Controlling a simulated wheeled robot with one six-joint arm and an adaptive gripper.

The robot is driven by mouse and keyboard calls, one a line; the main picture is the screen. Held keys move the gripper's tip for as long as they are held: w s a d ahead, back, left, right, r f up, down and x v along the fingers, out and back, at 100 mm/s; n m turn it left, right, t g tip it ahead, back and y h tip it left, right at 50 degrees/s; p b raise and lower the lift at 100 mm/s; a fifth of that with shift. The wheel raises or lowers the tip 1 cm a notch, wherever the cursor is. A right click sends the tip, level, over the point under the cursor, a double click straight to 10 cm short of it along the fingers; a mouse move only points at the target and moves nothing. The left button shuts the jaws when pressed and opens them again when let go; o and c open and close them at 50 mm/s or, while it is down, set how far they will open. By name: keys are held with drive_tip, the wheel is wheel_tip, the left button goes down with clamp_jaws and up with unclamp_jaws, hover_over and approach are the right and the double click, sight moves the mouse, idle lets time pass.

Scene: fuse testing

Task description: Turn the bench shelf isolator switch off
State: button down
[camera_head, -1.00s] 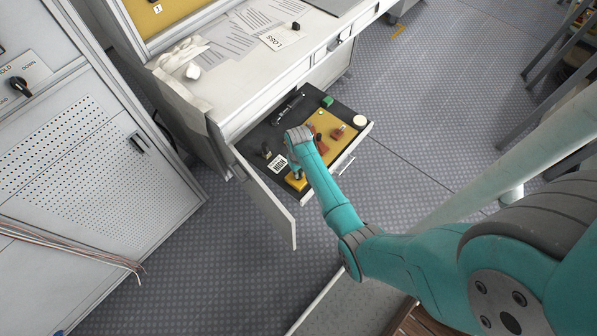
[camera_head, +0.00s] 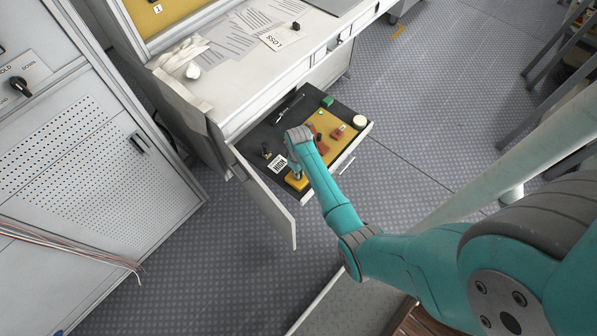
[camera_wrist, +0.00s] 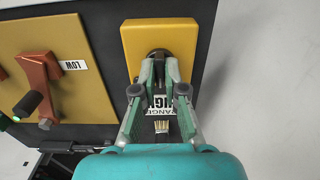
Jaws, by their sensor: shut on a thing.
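A yellow box (camera_wrist: 160,30) with a dark round knob (camera_wrist: 158,54) on its face is in the wrist view, near the edge of a dark panel. The same yellow box (camera_head: 297,183) sits at the near corner of the pulled-out shelf (camera_head: 307,195) in the head view. My gripper (camera_wrist: 159,66) is shut on the knob, and its fingertips hide most of it, so its angle cannot be told.
A yellow-tan plate (camera_wrist: 40,30) with a red-brown lever, a green-tipped part and a LOW label lies left of the yellow box. The bench top (camera_head: 262,72) is above the shelf.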

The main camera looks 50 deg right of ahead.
drive_tip(key=c, duration=1.2)
unclamp_jaws()
drive_tip(key=shift+c, duration=0.2)
wheel_tip(320, 180, up, 12)
